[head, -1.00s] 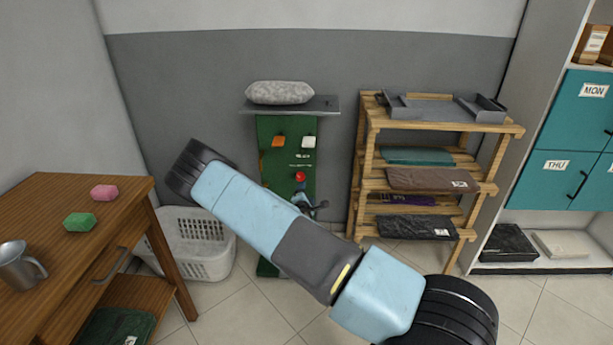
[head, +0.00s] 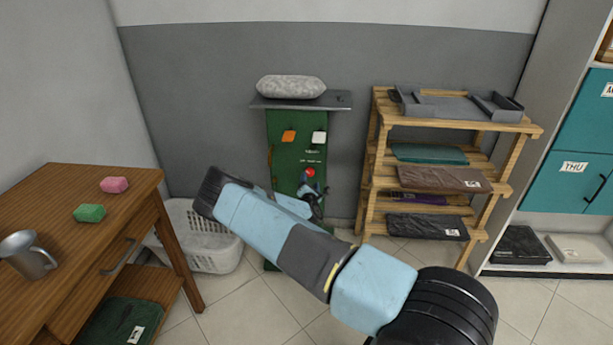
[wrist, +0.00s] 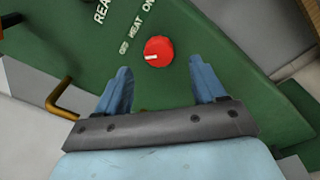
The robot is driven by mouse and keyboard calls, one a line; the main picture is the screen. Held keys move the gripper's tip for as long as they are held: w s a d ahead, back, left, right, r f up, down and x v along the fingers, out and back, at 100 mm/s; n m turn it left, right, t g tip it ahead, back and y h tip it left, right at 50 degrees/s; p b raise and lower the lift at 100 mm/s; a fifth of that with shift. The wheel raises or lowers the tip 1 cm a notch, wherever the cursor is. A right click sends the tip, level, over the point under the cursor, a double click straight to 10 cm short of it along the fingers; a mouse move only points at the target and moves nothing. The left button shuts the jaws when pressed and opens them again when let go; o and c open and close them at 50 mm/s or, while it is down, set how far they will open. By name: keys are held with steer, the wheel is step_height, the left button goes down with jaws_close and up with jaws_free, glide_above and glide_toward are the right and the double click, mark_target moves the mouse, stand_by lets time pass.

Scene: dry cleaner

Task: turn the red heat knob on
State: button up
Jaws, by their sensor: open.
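The red heat knob (head: 310,172) sits on the front of the green panel (head: 284,154) against the back wall. In the wrist view the knob (wrist: 158,51) is round with a white pointer mark toward its lower left, near the "OFF" end of the "OFF HEAT ON" lettering. My gripper (wrist: 161,84) is open and empty. Its two blue fingers point at the panel, with the knob beyond and between their tips, apart from both. In the head view my gripper (head: 312,192) shows just below the knob, partly hidden by my arm.
The panel also carries an orange switch (head: 289,136) and a white one (head: 319,137), with a grey shelf (head: 342,99) above. A brass handle (wrist: 62,98) shows at left. A wooden rack (head: 377,150) stands right, a white basket (head: 215,258) left, a wooden table (head: 60,205) farther left.

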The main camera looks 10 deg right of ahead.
mark_target(310, 174)
steer(key=x, duration=0.6)
steer(key=shift+w, duration=0.25)
